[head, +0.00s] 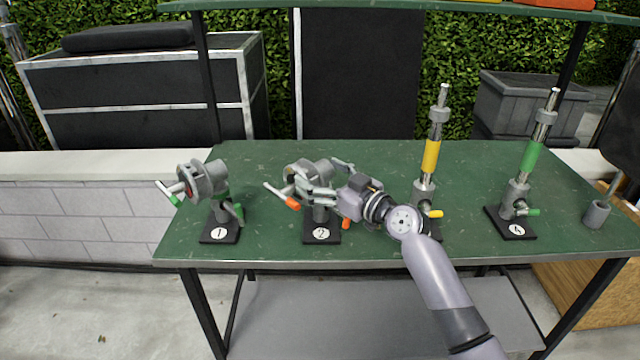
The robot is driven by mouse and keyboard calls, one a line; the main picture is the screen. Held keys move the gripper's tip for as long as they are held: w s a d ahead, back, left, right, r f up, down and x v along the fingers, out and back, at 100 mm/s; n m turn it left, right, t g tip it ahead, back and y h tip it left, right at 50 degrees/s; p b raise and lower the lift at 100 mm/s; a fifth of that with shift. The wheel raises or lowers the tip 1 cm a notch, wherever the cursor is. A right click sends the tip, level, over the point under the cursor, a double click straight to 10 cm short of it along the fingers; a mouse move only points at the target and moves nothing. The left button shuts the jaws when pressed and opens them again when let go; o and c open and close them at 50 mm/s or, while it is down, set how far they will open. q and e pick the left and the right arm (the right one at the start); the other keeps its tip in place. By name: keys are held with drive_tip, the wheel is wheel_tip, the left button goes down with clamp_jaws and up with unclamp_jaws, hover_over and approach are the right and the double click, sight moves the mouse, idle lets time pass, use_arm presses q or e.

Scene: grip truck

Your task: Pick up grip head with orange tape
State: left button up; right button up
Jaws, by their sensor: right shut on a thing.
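The grip head with orange tape (290,203) is at the spot with the base labelled 2 (321,235) on the green table (270,250). Its grey round body (299,170) is partly hidden behind my gripper. My right gripper (308,187) reaches in from the right and is shut on this grip head. Orange-taped handles show to the left of and below the gripper. I cannot tell whether the head is clear of its base. My left gripper is not in view.
A green-taped grip head (205,180) stands on base 1 at left. A yellow-taped post (430,155) stands right of my gripper, partly behind my arm. A green-taped post (532,155) stands on base 4. A grey cup (596,214) is at the right edge. A shelf (400,12) spans above.

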drive_tip(key=shift+d+f, duration=0.1)
drive_tip(key=c, duration=0.6)
drive_tip(key=shift+r, duration=0.2)
drive_tip(key=shift+c, duration=0.4)
drive_tip(key=shift+r, duration=0.1)
